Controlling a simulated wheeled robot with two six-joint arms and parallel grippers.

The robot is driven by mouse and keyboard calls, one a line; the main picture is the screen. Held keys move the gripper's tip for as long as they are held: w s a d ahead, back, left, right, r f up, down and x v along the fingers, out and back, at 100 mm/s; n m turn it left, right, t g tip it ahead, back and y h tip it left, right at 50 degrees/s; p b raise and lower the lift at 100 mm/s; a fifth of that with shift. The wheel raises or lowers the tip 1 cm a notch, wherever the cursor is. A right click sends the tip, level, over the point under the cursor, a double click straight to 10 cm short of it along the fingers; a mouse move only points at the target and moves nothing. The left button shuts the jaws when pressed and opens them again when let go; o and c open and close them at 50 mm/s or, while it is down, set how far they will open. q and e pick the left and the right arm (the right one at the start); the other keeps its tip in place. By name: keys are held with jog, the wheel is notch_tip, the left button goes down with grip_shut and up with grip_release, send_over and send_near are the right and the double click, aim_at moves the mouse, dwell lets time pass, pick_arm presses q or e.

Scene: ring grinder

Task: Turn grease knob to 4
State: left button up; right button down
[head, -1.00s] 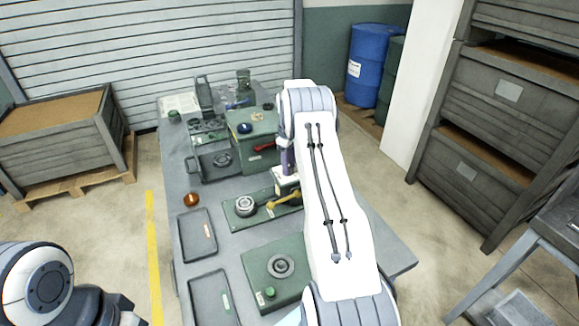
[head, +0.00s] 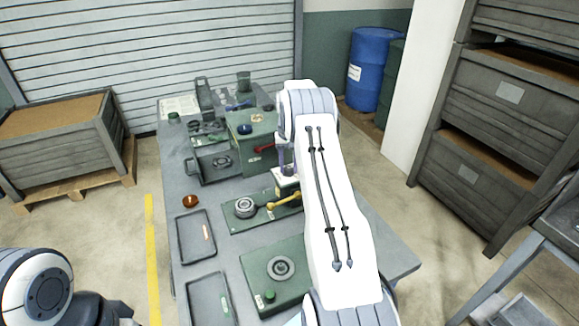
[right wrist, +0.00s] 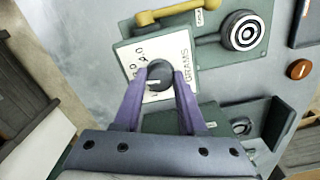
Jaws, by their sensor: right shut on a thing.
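The grease knob (right wrist: 160,72) is a dark round knob with a white pointer mark, on a white dial plate lettered GRAMS in the right wrist view. My right gripper (right wrist: 163,82) has its two purple fingers shut on the knob, one on each side. Some dial figures show beyond the knob, but the fingers hide part of the scale, so I cannot read the setting. In the head view the white plate (head: 286,173) shows beside my right arm, which hides the knob. Of my left arm only links show at the lower left.
A yellow lever (head: 285,200) and a round ringed disc (head: 245,207) are close to the dial. A green box with a red handle (head: 264,148) stands behind it. Dark trays (head: 209,254) and an orange-brown knob-like piece (head: 190,201) lie on the left of the grey table.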

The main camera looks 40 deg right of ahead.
jog(key=m, duration=0.5)
jog(key=shift+r+m, duration=0.1)
jog(key=shift+m, duration=0.2)
jog(key=shift+d+m, duration=0.1)
jog(key=shift+m, duration=2.2)
jog(key=shift+c, duration=2.4)
grip_release()
